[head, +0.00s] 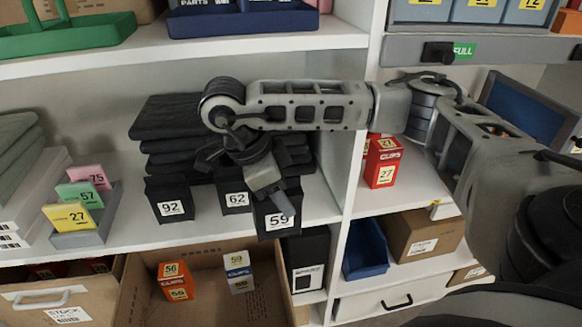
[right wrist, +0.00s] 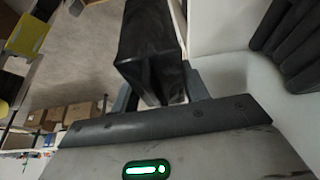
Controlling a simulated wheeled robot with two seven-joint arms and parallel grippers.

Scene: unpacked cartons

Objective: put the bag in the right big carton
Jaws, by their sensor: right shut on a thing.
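My right gripper (head: 275,190) reaches down in front of the shelf and is shut on a black bag (head: 277,222) labelled 59. The held bag hangs past the shelf's front edge, above the right end of an open big carton. In the right wrist view the dark bag (right wrist: 150,45) sits between the two fingers (right wrist: 160,95). The right big carton (head: 208,290) is open below the shelf, with an orange box (head: 175,282) and a white-and-blue box (head: 238,271) inside. My left gripper is not in view.
Black bags 92 (head: 170,199) and 62 (head: 235,196) stand on the shelf before folded dark cloth (head: 165,118). Another big carton (head: 60,297) stands to the left. A black box (head: 307,262) and shelf divider (head: 352,200) are close on the right.

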